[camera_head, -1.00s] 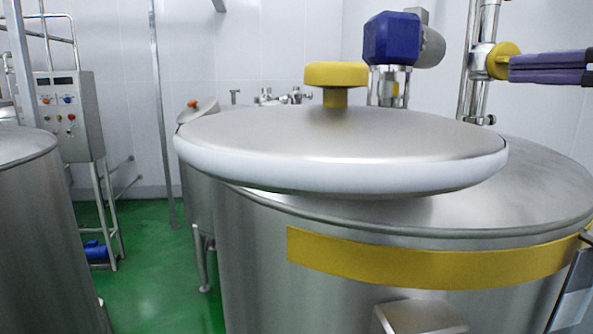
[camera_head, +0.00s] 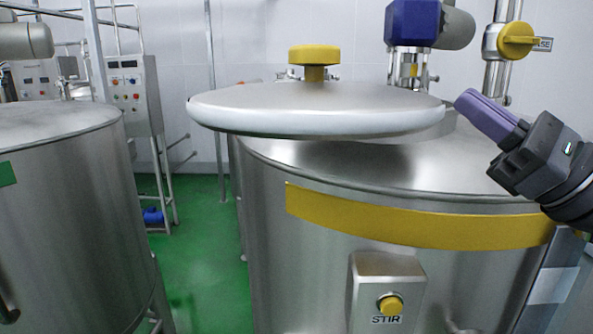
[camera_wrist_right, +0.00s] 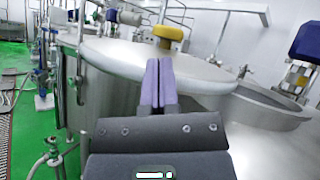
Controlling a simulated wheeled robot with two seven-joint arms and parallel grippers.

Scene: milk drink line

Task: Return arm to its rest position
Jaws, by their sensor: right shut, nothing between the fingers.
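My right gripper (camera_head: 470,102) is at the right of the head view, with its purple fingers shut and nothing between them. Its fingertips point up and left, close to the right end of the tank lid in the picture. In the right wrist view the shut fingers (camera_wrist_right: 158,82) point toward the lid (camera_wrist_right: 110,50) and its yellow knob (camera_wrist_right: 167,33). My left gripper is not in view.
A yellow valve handle (camera_head: 517,40) is on the pipe at the upper right. A STIR button (camera_head: 390,305) is on the tank front. Another tank (camera_head: 60,190) stands at left. Green floor (camera_head: 200,265) shows between the tanks.

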